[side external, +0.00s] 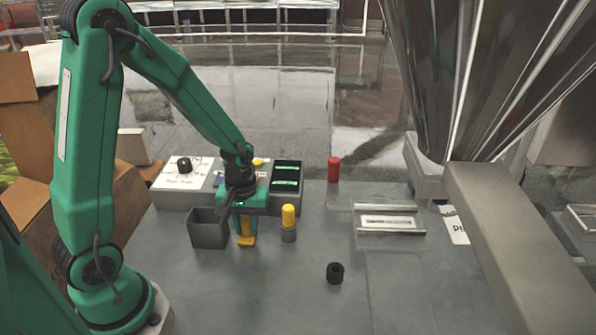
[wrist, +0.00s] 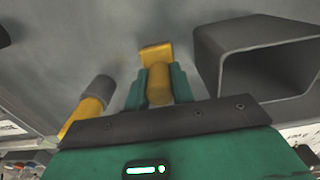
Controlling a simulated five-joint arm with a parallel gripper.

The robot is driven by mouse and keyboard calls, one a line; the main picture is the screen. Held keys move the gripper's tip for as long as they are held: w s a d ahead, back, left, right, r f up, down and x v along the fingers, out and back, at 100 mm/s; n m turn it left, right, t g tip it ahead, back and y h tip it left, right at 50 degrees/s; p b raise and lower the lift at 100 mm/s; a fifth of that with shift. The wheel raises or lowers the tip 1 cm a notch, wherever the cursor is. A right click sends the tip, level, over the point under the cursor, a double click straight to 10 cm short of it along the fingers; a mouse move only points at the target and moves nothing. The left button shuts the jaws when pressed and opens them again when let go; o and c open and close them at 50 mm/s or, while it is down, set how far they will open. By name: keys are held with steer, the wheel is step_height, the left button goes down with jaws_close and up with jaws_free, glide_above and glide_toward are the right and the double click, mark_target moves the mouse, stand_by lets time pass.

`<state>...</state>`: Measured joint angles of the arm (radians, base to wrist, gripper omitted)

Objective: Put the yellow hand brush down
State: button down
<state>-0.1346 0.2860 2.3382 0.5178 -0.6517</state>
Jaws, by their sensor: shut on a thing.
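The yellow hand brush (side external: 246,241) is upright below my gripper (side external: 246,226), over the grey worktop (side external: 215,295). In the wrist view the brush (wrist: 156,52) shows between the two green fingers of my gripper (wrist: 159,82). The fingers are closed on its handle, and its wider end points away from them. In the side view its lower end is at or very near the worktop; I cannot tell whether it touches.
A grey open bin (side external: 208,230) stands close left of the brush. A yellow-and-grey cylinder (side external: 288,221) stands close right. A black knob-like piece (side external: 335,272), a red cylinder (side external: 333,169) and a metal-railed plate (side external: 388,221) are farther right. The front worktop is clear.

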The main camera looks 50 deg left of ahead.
mark_target(245, 219)
steer(key=c, duration=1.2)
jaws_free()
steer(key=shift+r, duration=0.1)
steer(key=shift+r, duration=6)
steer(key=shift+s+d+r+m+t, duration=0.7)
steer(key=shift+s+r+m+t, duration=0.25)
steer(key=shift+s+r+m, duration=0.65)
steer(key=shift+s+d+r+m+t, duration=0.85)
steer(key=shift+s+r+m, duration=0.55)
steer(key=shift+r, duration=0.35)
steer(key=shift+s+d+r+m+t, duration=0.6)
steer(key=shift+s+r+m+t, duration=0.4)
steer(key=shift+s+r+m, duration=0.6)
steer(key=shift+w+r, duration=0.1)
